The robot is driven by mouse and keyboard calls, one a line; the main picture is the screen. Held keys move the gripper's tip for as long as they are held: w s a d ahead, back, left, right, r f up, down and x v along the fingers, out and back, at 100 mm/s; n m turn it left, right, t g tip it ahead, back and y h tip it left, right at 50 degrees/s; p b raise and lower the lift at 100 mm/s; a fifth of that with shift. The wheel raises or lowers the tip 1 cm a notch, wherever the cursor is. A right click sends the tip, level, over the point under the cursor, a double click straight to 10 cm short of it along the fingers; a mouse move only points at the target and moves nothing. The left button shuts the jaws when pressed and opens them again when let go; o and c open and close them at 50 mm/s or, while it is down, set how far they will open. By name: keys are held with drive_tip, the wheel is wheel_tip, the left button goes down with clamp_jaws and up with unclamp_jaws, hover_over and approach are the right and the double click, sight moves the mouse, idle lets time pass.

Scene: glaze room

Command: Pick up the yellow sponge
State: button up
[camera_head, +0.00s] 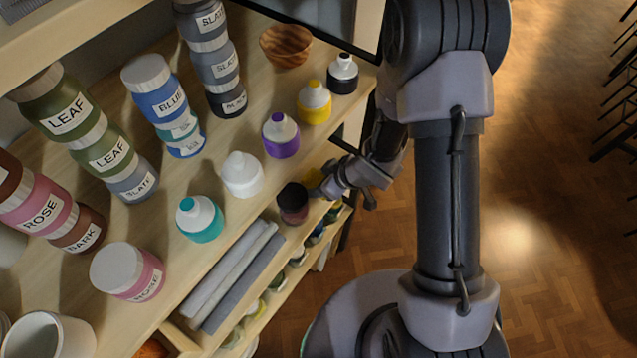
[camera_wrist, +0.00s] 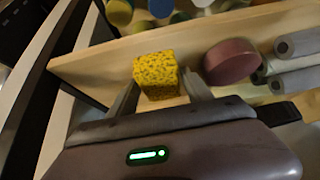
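The yellow sponge (camera_wrist: 157,76) is a speckled yellow block at the shelf's front edge in the wrist view. It stands between the two fingertips of my gripper (camera_wrist: 160,88). The fingers are apart, one on each side of it, with a small gap showing on the right; contact on the left is hard to tell. In the head view my gripper (camera_head: 343,184) is at the shelf's front edge, and only a sliver of the sponge (camera_head: 315,178) shows behind it.
A dark-red, dark-topped jar (camera_head: 293,203) stands right beside the sponge; it also shows in the wrist view (camera_wrist: 232,62). Grey rolls (camera_head: 236,277) lie beyond it. White (camera_head: 242,174) and purple (camera_head: 281,136) bottles stand behind. Floor (camera_head: 540,200) to the right is open.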

drive_tip(key=c, duration=1)
wheel_tip(320, 180, up, 10)
drive_tip(key=p, duration=0.4)
drive_tip(key=shift+p, duration=0.35)
